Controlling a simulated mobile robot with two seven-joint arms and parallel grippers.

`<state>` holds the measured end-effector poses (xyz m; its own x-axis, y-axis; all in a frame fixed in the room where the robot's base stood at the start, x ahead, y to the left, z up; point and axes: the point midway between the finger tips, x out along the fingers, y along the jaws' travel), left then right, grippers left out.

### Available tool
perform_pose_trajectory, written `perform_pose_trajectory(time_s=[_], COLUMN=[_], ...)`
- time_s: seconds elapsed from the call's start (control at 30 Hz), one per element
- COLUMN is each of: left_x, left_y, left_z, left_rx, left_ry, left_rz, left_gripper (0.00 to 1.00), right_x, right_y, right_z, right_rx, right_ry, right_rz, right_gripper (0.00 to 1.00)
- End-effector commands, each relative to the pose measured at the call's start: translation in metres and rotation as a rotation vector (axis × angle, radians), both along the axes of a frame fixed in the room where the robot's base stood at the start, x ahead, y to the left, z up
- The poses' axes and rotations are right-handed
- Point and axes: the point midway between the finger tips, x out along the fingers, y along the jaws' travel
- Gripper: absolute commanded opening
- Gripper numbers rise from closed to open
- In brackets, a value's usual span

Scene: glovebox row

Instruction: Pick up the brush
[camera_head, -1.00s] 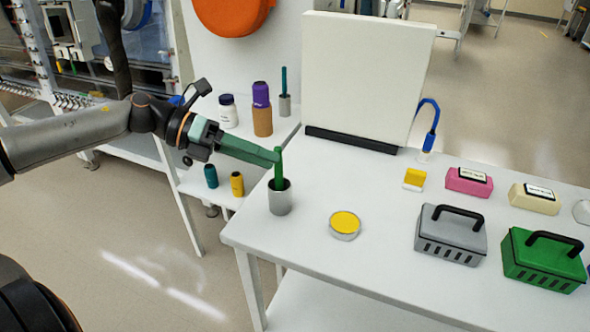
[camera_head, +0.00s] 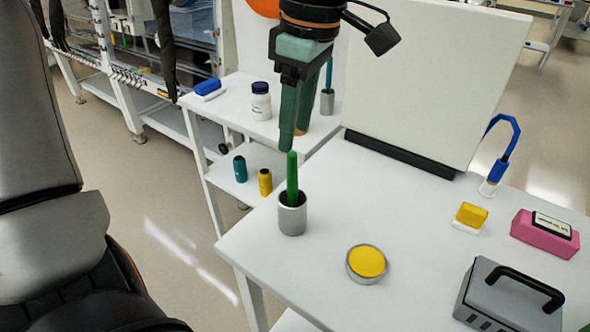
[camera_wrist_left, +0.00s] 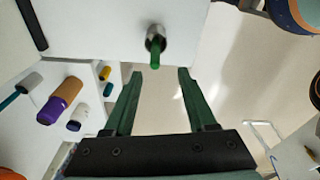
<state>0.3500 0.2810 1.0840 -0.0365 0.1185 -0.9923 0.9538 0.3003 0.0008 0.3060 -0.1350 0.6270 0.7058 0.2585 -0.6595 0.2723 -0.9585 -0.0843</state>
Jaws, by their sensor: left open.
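A green handle (camera_head: 292,175), which I take for the brush, stands upright in a grey metal cup (camera_head: 291,216) near the table's left corner. Its lower end is hidden in the cup. My left gripper (camera_head: 297,142) points down just above the handle, with its green fingers apart and nothing between them. In the left wrist view the gripper (camera_wrist_left: 161,74) is open, and the handle (camera_wrist_left: 155,60) shows just beyond the fingertips, roughly in line with the gap. The cup (camera_wrist_left: 155,38) is behind it. My right gripper is not in view.
A round yellow-topped dish (camera_head: 366,263) lies right of the cup. A large white panel (camera_head: 430,80) stands behind it. A grey box (camera_head: 505,300), a pink block (camera_head: 545,233) and a yellow block (camera_head: 471,215) are further right. A side table with a white bottle (camera_head: 261,101) is behind.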

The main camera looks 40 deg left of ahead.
Motion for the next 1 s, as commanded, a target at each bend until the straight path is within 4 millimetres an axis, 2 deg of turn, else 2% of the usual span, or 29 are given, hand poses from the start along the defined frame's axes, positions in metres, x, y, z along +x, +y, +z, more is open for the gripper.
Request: perform_pose_trajectory(time_s=[0.03, 0.1, 0.37, 0.7, 0.93, 1.0], left_x=[-0.001, -0.001, 0.000, 0.004, 0.004, 0.004], left_y=[0.001, 0.002, 0.005, 0.013, 0.013, 0.013], left_z=[-0.012, -0.021, -0.037, -0.081, -0.082, -0.082], left_rx=[-0.002, -0.002, -0.003, -0.006, -0.006, -0.006], left_ry=[0.004, 0.001, 0.001, 0.001, -0.001, -0.001], left_rz=[0.000, 0.001, 0.002, 0.002, 0.003, 0.003], left_gripper=[0.57, 0.57, 0.57, 0.57, 0.57, 0.49], right_x=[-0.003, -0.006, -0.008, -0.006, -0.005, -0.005], right_y=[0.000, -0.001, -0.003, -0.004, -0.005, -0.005], right_z=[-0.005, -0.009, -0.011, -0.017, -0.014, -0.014], right_rx=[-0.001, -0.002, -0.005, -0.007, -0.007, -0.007], right_ry=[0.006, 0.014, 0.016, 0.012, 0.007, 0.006], right_rz=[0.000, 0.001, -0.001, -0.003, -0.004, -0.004], right_gripper=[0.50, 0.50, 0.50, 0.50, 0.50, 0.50])
